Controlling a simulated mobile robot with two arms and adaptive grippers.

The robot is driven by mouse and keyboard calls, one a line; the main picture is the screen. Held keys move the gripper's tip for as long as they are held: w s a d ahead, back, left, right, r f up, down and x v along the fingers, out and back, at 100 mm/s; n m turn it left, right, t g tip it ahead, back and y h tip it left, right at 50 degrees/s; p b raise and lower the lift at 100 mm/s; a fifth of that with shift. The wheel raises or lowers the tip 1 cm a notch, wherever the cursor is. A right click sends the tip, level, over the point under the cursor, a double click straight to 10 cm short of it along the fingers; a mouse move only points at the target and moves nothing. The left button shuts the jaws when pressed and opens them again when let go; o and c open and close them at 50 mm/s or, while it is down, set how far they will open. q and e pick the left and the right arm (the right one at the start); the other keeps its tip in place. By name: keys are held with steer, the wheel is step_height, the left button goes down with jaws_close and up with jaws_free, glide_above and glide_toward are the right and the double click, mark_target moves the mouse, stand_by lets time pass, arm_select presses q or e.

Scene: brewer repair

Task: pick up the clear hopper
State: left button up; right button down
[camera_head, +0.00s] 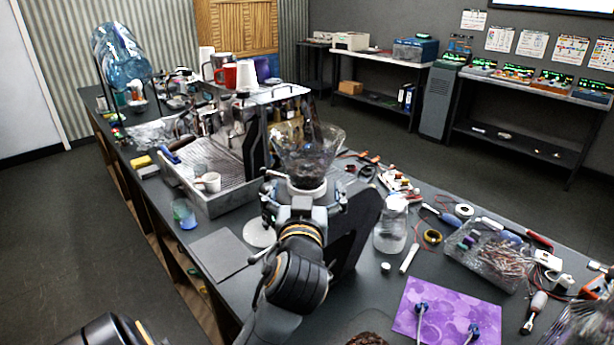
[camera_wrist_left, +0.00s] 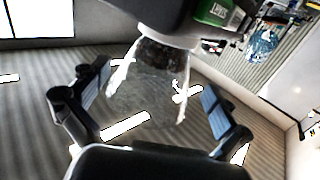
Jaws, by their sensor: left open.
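The clear hopper (camera_head: 304,148) is a wide see-through funnel with dark contents low in it and a pale collar at its bottom. It stands upright beside the espresso machine, over the bench. My left gripper (camera_head: 304,193) is open, with one finger on each side of the hopper's narrow lower part. In the left wrist view, the hopper (camera_wrist_left: 150,85) lies between the spread fingers of my left gripper (camera_wrist_left: 150,100), with visible gaps at both sides. My gripper and arm hide what is below the collar. My right gripper is not in view.
The espresso machine (camera_head: 225,165) stands just left of the hopper. A glass jar (camera_head: 391,230) is close at the right of my arm. Tools and a clear parts bin (camera_head: 485,262) crowd the right. A purple mat (camera_head: 447,311) lies in front. A grey pad (camera_head: 221,254) lies left.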

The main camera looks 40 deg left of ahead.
arm_select(q)
steer(key=shift+r+p+x, duration=0.25)
steer(key=shift+p+x, duration=0.65)
steer(key=shift+x, duration=0.1)
steer(key=shift+w+a, duration=0.1)
steer(key=p+x, duration=0.2)
steer(key=x, duration=0.2)
steer(key=shift+a+p, duration=0.15)
steer(key=shift+p, duration=0.2)
steer(key=shift+w+a, duration=0.25)
steer(key=shift+a, duration=0.05)
steer(key=shift+w+a+f, duration=0.1)
steer(key=shift+w+f, duration=0.05)
steer(key=c, duration=1)
steer(key=shift+c, duration=0.5)
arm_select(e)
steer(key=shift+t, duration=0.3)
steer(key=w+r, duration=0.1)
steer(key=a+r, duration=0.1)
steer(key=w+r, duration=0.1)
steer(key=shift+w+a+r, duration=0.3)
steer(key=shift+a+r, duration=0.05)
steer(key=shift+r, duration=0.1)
